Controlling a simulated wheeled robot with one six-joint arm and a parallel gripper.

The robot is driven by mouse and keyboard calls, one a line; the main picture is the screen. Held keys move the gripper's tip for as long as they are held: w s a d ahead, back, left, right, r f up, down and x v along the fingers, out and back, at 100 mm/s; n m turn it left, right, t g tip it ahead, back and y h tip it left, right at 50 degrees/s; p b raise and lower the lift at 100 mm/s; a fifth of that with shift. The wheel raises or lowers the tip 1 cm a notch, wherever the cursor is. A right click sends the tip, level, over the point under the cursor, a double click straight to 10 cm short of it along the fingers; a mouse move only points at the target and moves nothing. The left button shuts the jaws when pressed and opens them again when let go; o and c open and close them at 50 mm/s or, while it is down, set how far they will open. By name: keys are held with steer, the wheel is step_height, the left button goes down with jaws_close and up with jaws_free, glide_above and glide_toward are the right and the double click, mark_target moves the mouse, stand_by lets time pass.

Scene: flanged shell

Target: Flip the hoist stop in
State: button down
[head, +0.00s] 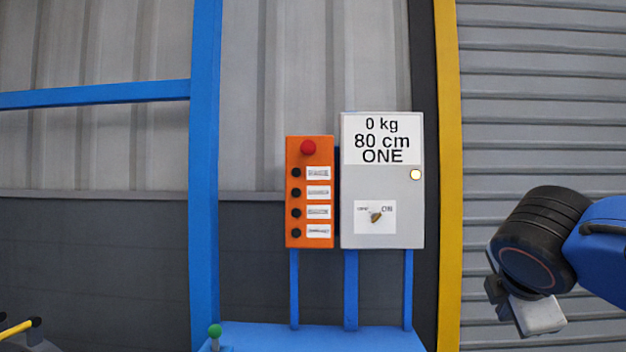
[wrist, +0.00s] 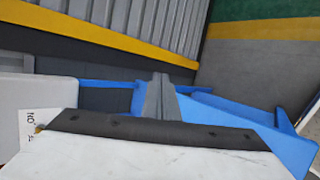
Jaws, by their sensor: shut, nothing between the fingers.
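The grey control box (head: 383,200) stands upright in the middle of the head view. A small brass-coloured lever or knob (head: 376,215) sits on its lower white label, tilted in the picture; the small lettering is hard to read. In the wrist view the knob (wrist: 39,128) shows small at the left edge, beside a label partly hidden by a pale plate. My gripper (head: 498,290) is at the right in the head view, clear of the box and partly hidden by its own wrist. In the wrist view its fingers (wrist: 159,85) are together, empty, touching nothing visible.
An orange box (head: 310,220) with a red button (head: 308,147) and several black buttons stands left of the grey box. A blue post (head: 204,170) and a yellow post (head: 449,170) flank them. A blue ledge (head: 310,337) lies below. Space before the boxes looks clear.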

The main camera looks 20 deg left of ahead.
mark_target(309, 147)
steer(key=w+a+r+n+t+y, duration=0.1)
steer(key=w+a+r+n+t, duration=0.15)
steer(key=a+r+n, duration=0.55)
steer(key=s+a+r+n+t+y, duration=0.2)
steer(key=a+r+n, duration=0.3)
steer(key=a+r, duration=0.6)
steer(key=s+a+r+n+t+y, duration=0.2)
steer(key=a+r+n, duration=0.4)
steer(key=a+r, duration=0.5)
steer(key=s+a, duration=0.1)
steer(key=a, duration=0.4)
steer(key=shift+s+a+r+t+y, duration=0.2)
steer(key=shift+s+t+y, duration=0.1)
steer(key=shift+t+y, duration=0.1)
steer(key=shift+w, duration=0.15)
steer(key=x, duration=1.3)
steer(key=shift+w+f, duration=0.1)
steer(key=shift+w, duration=0.3)
